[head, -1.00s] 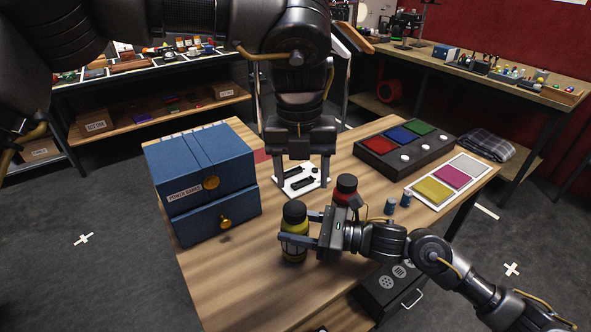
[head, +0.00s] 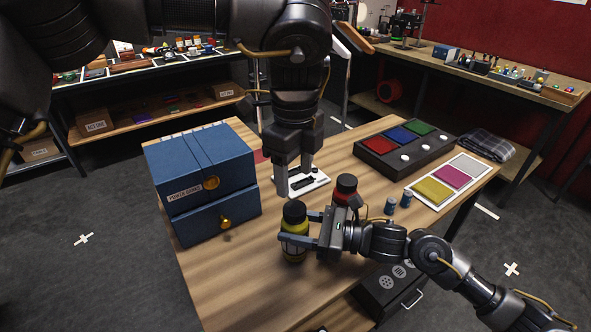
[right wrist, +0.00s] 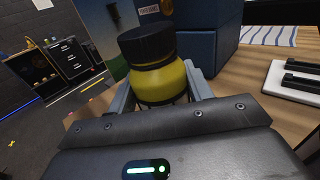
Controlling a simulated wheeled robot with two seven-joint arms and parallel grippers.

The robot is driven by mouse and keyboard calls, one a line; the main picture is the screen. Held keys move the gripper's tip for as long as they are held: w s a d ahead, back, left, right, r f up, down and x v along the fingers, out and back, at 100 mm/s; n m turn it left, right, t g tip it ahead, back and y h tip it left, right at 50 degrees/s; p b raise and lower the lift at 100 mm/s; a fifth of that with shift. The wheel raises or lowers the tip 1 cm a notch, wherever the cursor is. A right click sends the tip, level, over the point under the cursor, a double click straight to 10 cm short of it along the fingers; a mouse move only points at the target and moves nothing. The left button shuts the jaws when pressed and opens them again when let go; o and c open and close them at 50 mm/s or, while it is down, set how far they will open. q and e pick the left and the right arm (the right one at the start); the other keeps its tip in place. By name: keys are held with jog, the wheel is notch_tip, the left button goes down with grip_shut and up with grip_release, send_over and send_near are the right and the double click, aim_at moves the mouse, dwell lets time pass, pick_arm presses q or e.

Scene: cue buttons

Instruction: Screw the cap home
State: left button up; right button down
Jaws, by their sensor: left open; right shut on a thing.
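A yellow bottle (head: 294,246) with a black cap (head: 294,211) stands upright near the table's front. It also shows in the right wrist view (right wrist: 160,84), with its black cap (right wrist: 147,44) on top. My right gripper (head: 293,230) is shut around the bottle's body from the right, below the cap. I cannot tell how tightly the cap sits. My left gripper (head: 294,181) is open and empty, pointing down behind the bottle, near the white plate with dark slots (head: 312,184). A red bottle with a black cap (head: 346,187) stands behind my right gripper.
A blue drawer cabinet (head: 200,181) stands left of the bottle. A dark box with red, blue and green pads (head: 404,150) and a colour-swatch board (head: 448,181) lie at right. Two small blue cylinders (head: 398,204) stand near the board. The front left tabletop is clear.

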aim_at(295, 208)
pick_arm(q)
jog(key=shift+f, duration=4.05)
jog(key=shift+c, duration=0.4)
jog(key=c, duration=0.9)
jog(key=m, duration=0.2)
jog(key=shift+m, duration=0.4)
jog(key=m, duration=0.4)
jog(key=shift+m, duration=0.4)
jog(key=m, duration=1.4)
jog(key=shift+m, duration=0.3)
jog(key=m, duration=0.5)
jog(key=shift+m, duration=0.3)
jog(key=o, duration=1.1)
